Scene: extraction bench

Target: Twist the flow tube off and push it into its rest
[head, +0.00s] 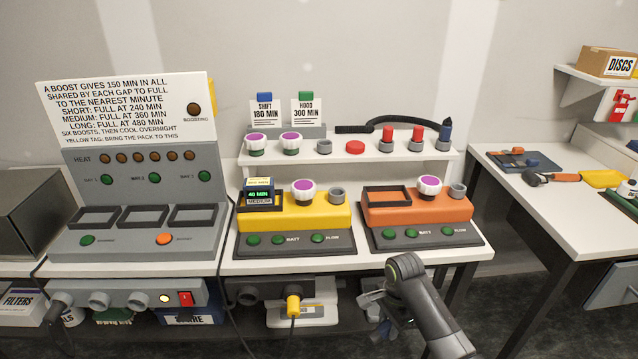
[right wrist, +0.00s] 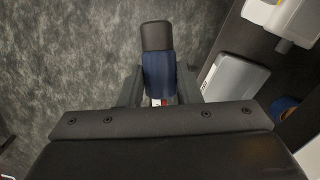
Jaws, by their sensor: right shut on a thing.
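My right gripper (head: 372,302) is low in front of the bench, below the orange unit (head: 425,208), partly hidden by my arm. In the right wrist view the gripper (right wrist: 158,88) is shut on a dark blue and black block (right wrist: 158,68), held over the grey floor. I cannot tell what the block is. My left gripper is not in view.
The orange unit has an empty black frame. The yellow unit (head: 318,215) holds a blue-topped pack (head: 260,190) reading 40 MIN. A grey charger (head: 140,215) with three empty bays stands left. A side table (head: 560,200) is at right. Floor shows between the benches.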

